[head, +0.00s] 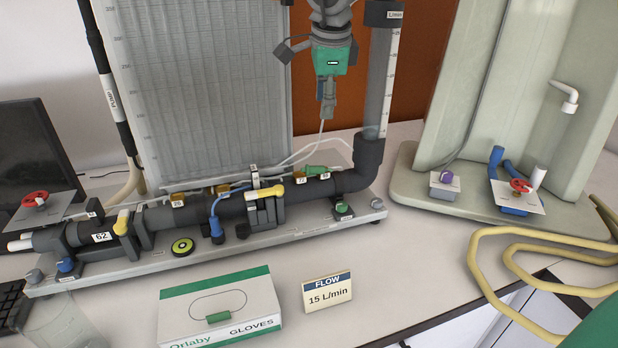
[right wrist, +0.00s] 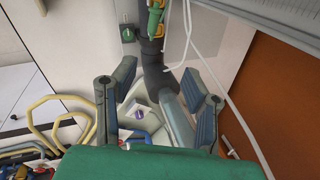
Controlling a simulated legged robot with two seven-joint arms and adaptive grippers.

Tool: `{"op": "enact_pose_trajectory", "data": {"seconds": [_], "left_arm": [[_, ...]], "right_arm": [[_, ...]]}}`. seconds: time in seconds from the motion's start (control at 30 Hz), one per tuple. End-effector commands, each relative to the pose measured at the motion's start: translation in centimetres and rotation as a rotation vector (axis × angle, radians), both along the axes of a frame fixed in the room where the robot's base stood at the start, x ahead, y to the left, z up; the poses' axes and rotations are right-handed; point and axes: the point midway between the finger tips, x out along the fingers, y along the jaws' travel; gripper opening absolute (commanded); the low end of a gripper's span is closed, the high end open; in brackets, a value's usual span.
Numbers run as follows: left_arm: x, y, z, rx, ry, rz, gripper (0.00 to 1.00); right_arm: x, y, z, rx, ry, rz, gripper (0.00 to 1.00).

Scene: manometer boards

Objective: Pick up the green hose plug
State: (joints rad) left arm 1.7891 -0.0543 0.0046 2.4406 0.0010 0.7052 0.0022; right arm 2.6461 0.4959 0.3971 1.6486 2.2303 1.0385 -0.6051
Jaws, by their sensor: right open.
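The green hose plug (head: 315,170) lies along the top of the dark pipe, near its right elbow, beside brass fittings. In the right wrist view the green plug (right wrist: 155,20) shows at the top, beyond the fingertips. My left gripper is not in view.
The vertical clear tube (head: 380,95) stands close right of my right gripper. Thin clear hoses (head: 322,140) run near the plug. A glove box (head: 218,310) and flow sign (head: 328,293) stand in front.

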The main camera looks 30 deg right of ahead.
Motion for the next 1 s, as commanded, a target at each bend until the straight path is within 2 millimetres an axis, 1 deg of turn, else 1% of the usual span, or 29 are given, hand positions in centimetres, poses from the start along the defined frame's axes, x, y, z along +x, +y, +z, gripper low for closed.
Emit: {"op": "enact_pose_trajectory", "data": {"seconds": [0.03, 0.17, 0.3, 0.47, 0.57, 0.7, 0.8, 0.9, 1.0], "left_arm": [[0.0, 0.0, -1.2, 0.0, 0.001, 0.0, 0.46], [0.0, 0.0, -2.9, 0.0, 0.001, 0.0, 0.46], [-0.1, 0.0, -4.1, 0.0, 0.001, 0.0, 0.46], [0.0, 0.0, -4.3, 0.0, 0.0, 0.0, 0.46], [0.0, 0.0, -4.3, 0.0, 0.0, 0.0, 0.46], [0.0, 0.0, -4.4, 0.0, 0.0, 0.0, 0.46], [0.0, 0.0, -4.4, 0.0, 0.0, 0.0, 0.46], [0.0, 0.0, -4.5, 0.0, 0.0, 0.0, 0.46], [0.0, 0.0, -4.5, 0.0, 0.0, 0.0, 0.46]], "right_arm": [[0.0, 0.1, -1.2, -0.001, 0.001, 0.001, 0.41], [0.2, 0.2, -2.9, -0.002, 0.001, 0.001, 0.41], [0.2, 0.5, -4.1, -0.004, 0.002, 0.001, 0.41], [0.4, 0.3, -5.3, -0.005, 0.005, 0.0, 0.41], [0.8, -0.2, -7.0, -0.004, 0.005, 0.0, 0.41], [1.6, -0.6, -9.8, -0.003, 0.006, 0.0, 0.41], [2.1, -0.8, -11.3, -0.002, 0.004, 0.0, 0.41], [2.3, -1.0, -12.1, -0.002, 0.003, -0.001, 0.41], [2.4, -1.0, -12.6, -0.002, 0.002, 0.0, 0.41]]}}
